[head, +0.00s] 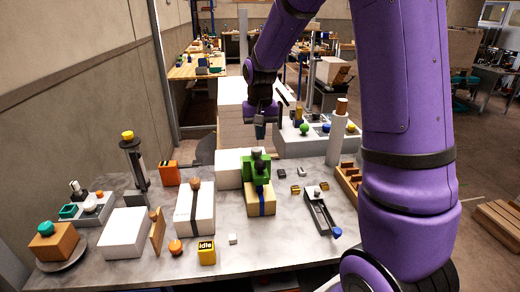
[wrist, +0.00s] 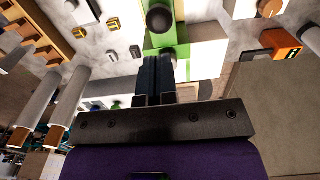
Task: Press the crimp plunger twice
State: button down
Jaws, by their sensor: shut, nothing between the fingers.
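A green crimp tool (head: 256,171) with a black round-topped plunger (head: 257,154) stands on a tan box (head: 262,200) with a blue strap. In the wrist view the plunger's black knob (wrist: 160,18) shows at the top centre against the green body (wrist: 155,42). My gripper (head: 260,133) hangs above the tool, pointing down, with its fingers together and empty. In the wrist view the closed fingers (wrist: 160,62) point toward the green tool. I cannot tell the exact gap between fingertips and knob.
A white box (head: 228,168) stands behind the tool and a strapped white ream (head: 195,211) to its left. A grey slider fixture (head: 320,212) lies to the right. A yellow "Idle" block (head: 207,252) sits at the front. A yellow-topped column (head: 133,162) stands left.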

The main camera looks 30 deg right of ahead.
jog(key=shift+r, duration=2.1)
jog(key=s+a+r+n+t, duration=0.2)
jog(key=s+a+r+t, duration=0.15)
jog(key=s+r, duration=0.8)
jog(key=s+a+n+t, duration=0.2)
jog(key=s+a, duration=0.1)
jog(key=s, duration=1.3)
jog(key=shift+s+n, duration=0.3)
jog(key=shift+s, duration=0.05)
jog(key=shift+a, duration=0.1)
